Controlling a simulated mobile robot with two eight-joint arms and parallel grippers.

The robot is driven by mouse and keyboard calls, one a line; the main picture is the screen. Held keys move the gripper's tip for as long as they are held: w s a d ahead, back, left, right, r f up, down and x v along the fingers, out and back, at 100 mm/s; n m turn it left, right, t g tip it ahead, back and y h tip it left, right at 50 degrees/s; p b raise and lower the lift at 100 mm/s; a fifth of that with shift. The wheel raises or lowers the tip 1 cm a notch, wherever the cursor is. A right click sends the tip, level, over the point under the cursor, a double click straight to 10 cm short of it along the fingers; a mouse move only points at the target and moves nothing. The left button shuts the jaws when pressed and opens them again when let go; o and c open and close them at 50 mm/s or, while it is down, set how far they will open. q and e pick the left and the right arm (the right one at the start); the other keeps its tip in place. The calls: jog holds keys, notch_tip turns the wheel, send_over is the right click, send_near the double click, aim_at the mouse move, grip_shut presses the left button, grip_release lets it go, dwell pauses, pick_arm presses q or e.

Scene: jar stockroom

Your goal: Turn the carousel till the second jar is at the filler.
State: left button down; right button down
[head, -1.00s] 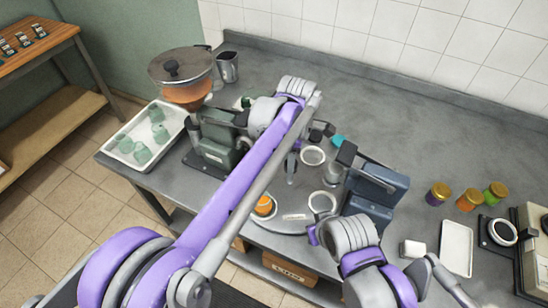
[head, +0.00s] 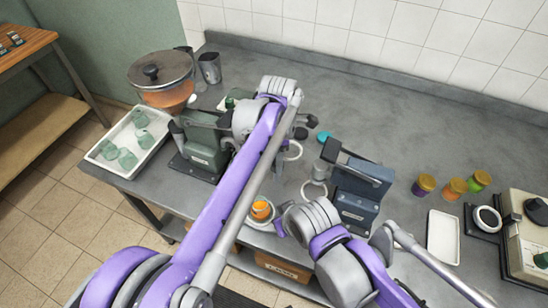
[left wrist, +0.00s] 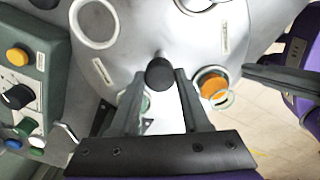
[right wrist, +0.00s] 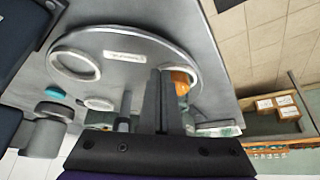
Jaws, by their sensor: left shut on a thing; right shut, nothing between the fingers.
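The carousel (left wrist: 130,52) is a grey disc with pale rings, mostly hidden by my arms in the head view. My left gripper (left wrist: 162,80) is shut on its upright black knob (left wrist: 159,72). An orange-filled jar (left wrist: 212,85) stands in a ring to the right of the knob; it also shows in the head view (head: 260,210). The ring at upper left (left wrist: 98,22) looks empty. The green filler machine (head: 203,145) stands left of the carousel. My right gripper (right wrist: 163,85) is shut and empty by the rim, its fingers partly covering the orange jar (right wrist: 181,80).
A blue machine (head: 360,190) stands right of the carousel. A white tray of greenish jars (head: 100,155) and a lidded pot (head: 165,95) are at left. Several lidded jars (head: 455,187), a white tray (head: 443,240) and a scale (head: 487,220) are at right.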

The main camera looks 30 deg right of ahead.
pick_arm(q)
jog(key=shift+c, duration=1.9)
grip_release()
pick_arm(e)
jog(key=shift+w+r+p, duration=0.25)
jog(key=shift+r+p, duration=0.15)
jog(key=shift+r, duration=0.15)
pick_arm(q)
notch_tip(320, 180, up, 11)
jog(key=shift+s+f, duration=0.1)
jog(key=shift+f, duration=0.05)
pick_arm(e)
jog(key=shift+s, duration=0.15)
